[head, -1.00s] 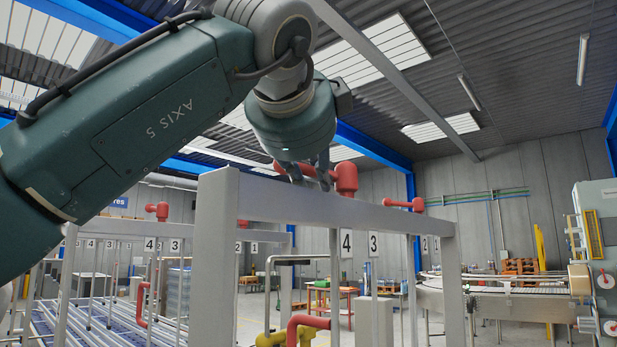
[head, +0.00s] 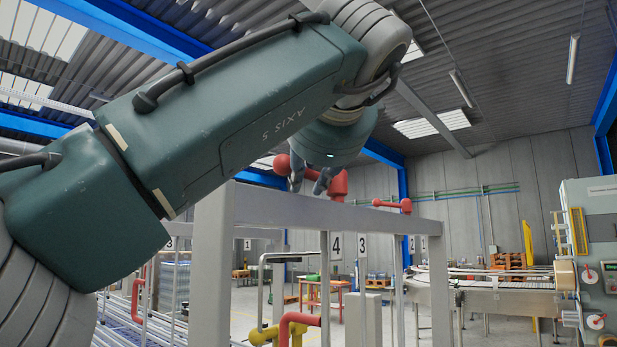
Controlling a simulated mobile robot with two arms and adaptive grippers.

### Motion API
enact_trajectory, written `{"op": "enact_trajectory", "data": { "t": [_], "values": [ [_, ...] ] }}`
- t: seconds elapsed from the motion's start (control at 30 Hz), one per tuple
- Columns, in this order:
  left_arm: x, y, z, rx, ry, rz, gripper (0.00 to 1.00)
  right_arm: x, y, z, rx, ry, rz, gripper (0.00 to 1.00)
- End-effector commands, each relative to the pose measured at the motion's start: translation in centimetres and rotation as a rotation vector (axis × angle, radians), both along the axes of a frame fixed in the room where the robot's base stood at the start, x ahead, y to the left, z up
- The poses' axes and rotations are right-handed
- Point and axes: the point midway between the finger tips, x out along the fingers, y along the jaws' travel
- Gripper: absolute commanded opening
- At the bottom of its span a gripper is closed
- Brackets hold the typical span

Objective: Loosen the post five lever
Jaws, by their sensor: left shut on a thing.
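A red lever (head: 339,184) stands on top of the grey frame's near cross beam (head: 330,211). Its hub is at the right, and the other end of its handle shows to the left of my fingers. My left gripper (head: 310,184) reaches down from above and is shut on the lever's handle. The fingers hide the middle of the handle. No number five can be read, so the pictures do not confirm which post this is. My right gripper is not in view.
A second red lever (head: 392,205) sits farther right on the frame. A grey upright (head: 213,270) stands at the near left. Number plates 4 (head: 336,246) and 3 (head: 362,247) hang behind the beam. A conveyor (head: 510,297) runs at the right.

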Motion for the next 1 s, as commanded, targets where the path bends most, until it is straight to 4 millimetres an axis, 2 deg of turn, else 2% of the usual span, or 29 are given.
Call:
{"op": "enact_trajectory", "data": {
  "t": [0.07,0.1,0.13,0.17,0.43,0.57,1.0],
  "values": [
    [0.0,-0.1,-0.1,-0.001,0.002,-0.002,0.00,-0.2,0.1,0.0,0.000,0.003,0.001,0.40],
    [0.0,-0.1,-0.1,-0.001,0.002,-0.002,0.23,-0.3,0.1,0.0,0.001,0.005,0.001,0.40],
    [0.0,-0.1,-0.1,-0.001,0.002,-0.002,0.29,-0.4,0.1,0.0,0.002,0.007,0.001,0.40],
    [0.0,-0.1,-0.1,-0.001,0.002,-0.002,0.30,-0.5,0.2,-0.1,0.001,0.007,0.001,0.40],
    [0.0,0.0,0.0,-0.001,0.001,-0.002,0.30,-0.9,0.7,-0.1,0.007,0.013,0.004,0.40],
    [-0.8,-0.2,0.3,-0.001,-0.001,-0.003,0.30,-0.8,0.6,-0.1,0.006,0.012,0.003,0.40],
    [-9.1,-1.7,2.4,0.000,-0.002,-0.003,0.30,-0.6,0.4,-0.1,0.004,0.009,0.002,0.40]
  ]
}}
